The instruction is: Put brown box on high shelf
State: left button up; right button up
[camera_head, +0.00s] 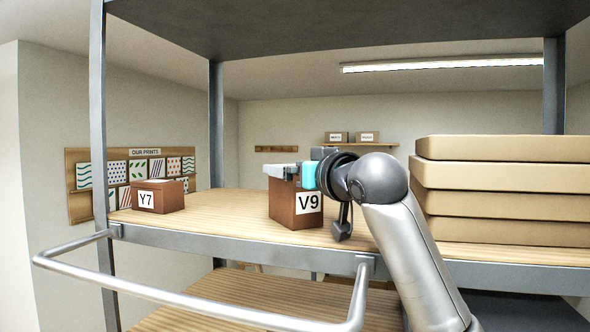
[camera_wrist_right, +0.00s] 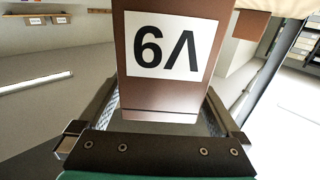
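A brown box labelled V9 (camera_head: 290,208) is upright at the front middle of the high shelf (camera_head: 240,204); I cannot tell whether its base touches the boards. My right gripper (camera_head: 285,171) reaches in from the right at the box's top, its fingers along the upper part. In the right wrist view the same box (camera_wrist_right: 166,92) shows upside down between the two fingers, which appear to press its sides. A smaller brown box labelled Y7 (camera_head: 160,196) stands to the left on the same shelf. My left gripper is not in view.
Several flat tan cartons (camera_head: 505,190) are stacked on the right of the shelf. A shelf panel (camera_head: 330,22) hangs overhead, and a metal rail (camera_head: 200,300) juts out in front. Boards between the Y7 and V9 boxes are clear. A lower shelf (camera_head: 250,297) shows below.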

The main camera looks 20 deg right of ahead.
jog(key=shift+r, duration=0.1)
jog(key=shift+s, duration=0.15)
jog(key=s+d+b, duration=0.2)
jog(key=s+b, duration=0.2)
jog(key=s, duration=0.7)
jog(key=shift+s+d, duration=0.15)
jog(key=shift+s, duration=0.1)
